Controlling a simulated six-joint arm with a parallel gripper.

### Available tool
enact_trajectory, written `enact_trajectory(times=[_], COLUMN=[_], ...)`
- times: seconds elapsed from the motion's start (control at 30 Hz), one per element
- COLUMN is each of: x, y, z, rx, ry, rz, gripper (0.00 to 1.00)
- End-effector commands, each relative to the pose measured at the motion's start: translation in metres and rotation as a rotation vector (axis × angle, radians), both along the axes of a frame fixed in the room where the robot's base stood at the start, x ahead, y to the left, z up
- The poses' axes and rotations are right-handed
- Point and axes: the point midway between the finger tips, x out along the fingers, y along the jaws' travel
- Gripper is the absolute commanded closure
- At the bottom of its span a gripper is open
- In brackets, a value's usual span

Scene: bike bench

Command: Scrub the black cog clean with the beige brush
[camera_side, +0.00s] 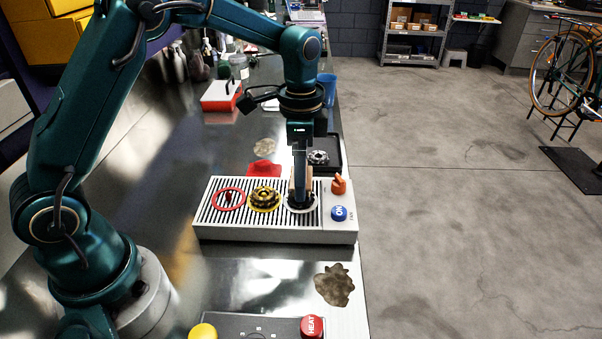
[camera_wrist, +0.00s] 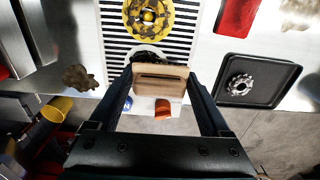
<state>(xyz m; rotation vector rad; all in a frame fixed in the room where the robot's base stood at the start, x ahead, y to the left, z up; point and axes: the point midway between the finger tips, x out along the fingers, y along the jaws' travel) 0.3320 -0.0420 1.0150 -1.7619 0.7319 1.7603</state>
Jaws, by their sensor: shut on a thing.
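My gripper (camera_side: 301,193) points down over the right end of the slatted grey station (camera_side: 240,234). It is shut on the beige brush (camera_wrist: 160,81), a wooden-backed block between the fingers in the wrist view. The brush shows only as a beige sliver in the side view (camera_side: 309,180). Under it is a white ring (camera_side: 302,209) with a black cog (camera_side: 293,204) in it, mostly hidden by gripper and brush. I cannot tell whether the bristles touch the cog.
A red ring (camera_side: 229,199) is at the station's left. An orange knob (camera_side: 339,185) and blue ON button (camera_side: 339,213) stand right of my gripper.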

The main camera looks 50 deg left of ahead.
Motion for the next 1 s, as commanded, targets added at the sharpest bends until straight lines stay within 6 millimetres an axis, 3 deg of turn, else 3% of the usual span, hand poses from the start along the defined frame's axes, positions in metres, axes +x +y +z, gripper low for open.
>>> enact_trajectory(times=[0.67, 1.0], x=[0.000, -0.012], y=[0.000, -0.012], z=[0.000, 0.001], rx=[0.001, 0.000], ry=[0.001, 0.000], rz=[0.000, -0.001], gripper=[0.82, 0.82])
